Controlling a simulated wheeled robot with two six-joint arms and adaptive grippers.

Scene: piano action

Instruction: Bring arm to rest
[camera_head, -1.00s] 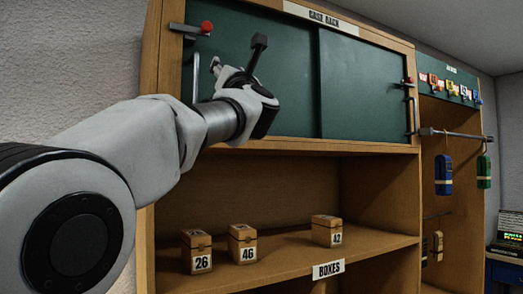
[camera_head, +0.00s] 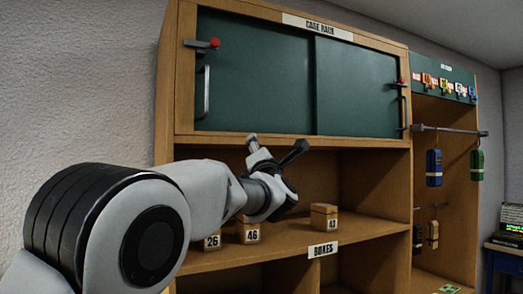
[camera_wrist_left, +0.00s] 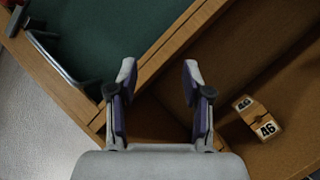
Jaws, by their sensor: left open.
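My left arm (camera_head: 150,215) comes in from the left in the head view. Its gripper (camera_head: 276,150) is open and empty in front of the shelf opening, below the green sliding doors. In the left wrist view the two fingers of the gripper (camera_wrist_left: 157,85) stand apart with nothing between them. No right gripper shows.
A wooden cabinet has a left green door (camera_head: 253,75) with a handle (camera_head: 203,91) and a right green door (camera_head: 357,90). On the shelf stand wooden boxes 26 (camera_head: 211,242), 46 (camera_head: 249,232) and 42 (camera_head: 324,217). Blue (camera_head: 434,167) and green (camera_head: 477,164) items hang at right.

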